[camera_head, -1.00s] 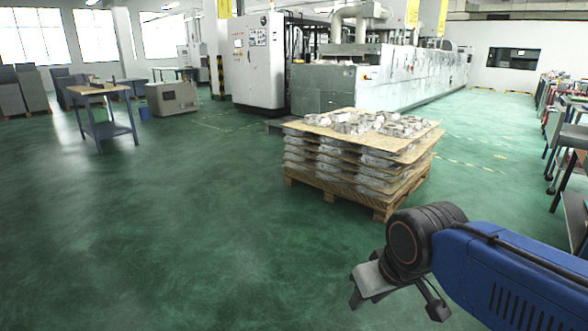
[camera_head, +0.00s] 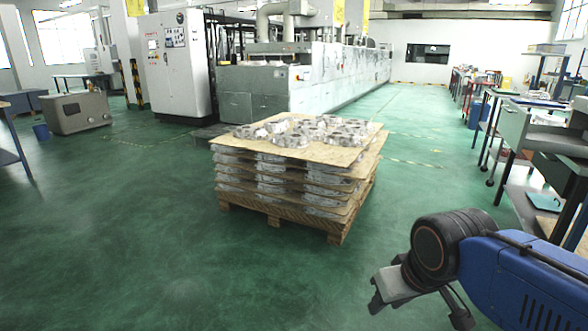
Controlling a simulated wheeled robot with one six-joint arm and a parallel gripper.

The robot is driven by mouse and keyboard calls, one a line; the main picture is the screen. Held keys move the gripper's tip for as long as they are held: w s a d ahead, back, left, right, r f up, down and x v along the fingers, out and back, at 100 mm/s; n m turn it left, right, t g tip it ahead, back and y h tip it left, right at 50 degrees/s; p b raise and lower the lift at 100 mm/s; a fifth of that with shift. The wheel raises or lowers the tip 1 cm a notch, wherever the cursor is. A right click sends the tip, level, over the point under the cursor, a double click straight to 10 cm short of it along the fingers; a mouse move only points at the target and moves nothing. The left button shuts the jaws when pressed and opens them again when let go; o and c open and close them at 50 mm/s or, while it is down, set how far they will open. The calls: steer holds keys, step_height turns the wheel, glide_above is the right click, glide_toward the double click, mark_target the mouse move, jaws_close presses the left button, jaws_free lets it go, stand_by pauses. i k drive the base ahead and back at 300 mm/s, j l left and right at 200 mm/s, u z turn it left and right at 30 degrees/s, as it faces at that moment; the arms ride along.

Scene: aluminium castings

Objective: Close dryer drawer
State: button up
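A long white machine (camera_head: 338,75) with a grey front end (camera_head: 250,90) runs away from me at the back centre; it may be the dryer. I cannot make out an open drawer on it. My gripper (camera_head: 420,306) is at the lower right, above the green floor, far from the machine. Its two fingers look spread apart with nothing between them.
A wooden pallet (camera_head: 275,212) stacked with layers of castings (camera_head: 300,131) stands between me and the machine. A white cabinet (camera_head: 180,65) and a beige box unit (camera_head: 75,112) are at left. Benches (camera_head: 508,125) line the right. The floor at left front and along the right aisle is clear.

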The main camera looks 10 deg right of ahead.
mark_target(514, 126)
steer(key=i+u, duration=0.3)
steer(key=i+l+u, duration=0.1)
steer(key=u, duration=0.95)
steer(key=l+u, duration=0.2)
steer(key=u, duration=0.45)
steer(key=i+l+u, duration=0.1)
steer(key=u, duration=0.6)
steer(key=l+u, duration=0.15)
steer(key=u, duration=1.2)
steer(key=k+l+u, duration=0.1)
steer(key=u, duration=0.55)
steer(key=k+u, duration=0.1)
steer(key=u, duration=0.6)
steer(key=k+u, duration=0.1)
steer(key=u, duration=1)
steer(key=k+j+u, duration=0.1)
steer(key=u, duration=0.35)
steer(key=j+u, duration=0.15)
steer(key=u, duration=0.35)
steer(key=j+u, duration=0.1)
steer(key=u, duration=0.35)
steer(key=j+u, duration=0.1)
steer(key=u, duration=0.35)
steer(key=j+u, duration=0.1)
steer(key=u, duration=0.35)
steer(key=j+u, duration=0.1)
steer(key=u, duration=0.85)
steer(key=i+j, duration=0.05)
steer(key=i, duration=0.05)
